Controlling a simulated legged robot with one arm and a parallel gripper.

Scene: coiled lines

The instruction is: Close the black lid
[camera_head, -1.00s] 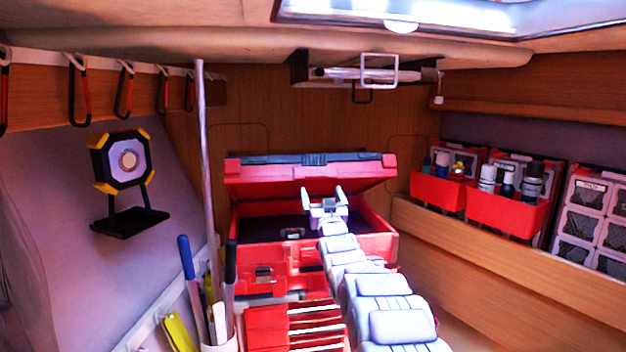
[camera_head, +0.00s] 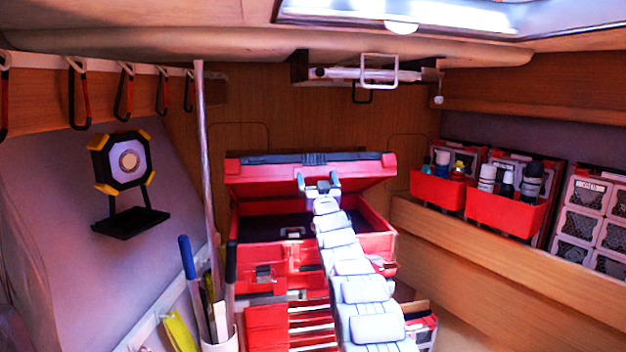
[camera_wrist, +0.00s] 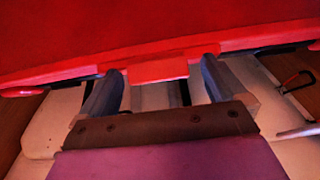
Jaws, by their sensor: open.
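The toolbox lid (camera_head: 262,180) is red with a dark strip along its top edge; I see no all-black lid. It stands partly open, tilted above the red toolbox (camera_head: 262,262), whose dark inside shows. My gripper (camera_head: 319,183) is open and empty in front of the lid's front edge. In the wrist view, the red lid (camera_wrist: 160,25) fills the top. A red tab on its edge lies between the two fingertips of my gripper (camera_wrist: 162,76). I cannot tell whether the fingers touch the lid.
Red bins with bottles (camera_head: 507,212) sit on the right ledge. A pole (camera_head: 204,150) and a white holder with tools (camera_head: 218,340) stand at the left. A lamp (camera_head: 125,165) and several carabiners (camera_head: 78,92) are on the left wall. A rack (camera_head: 375,73) hangs above.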

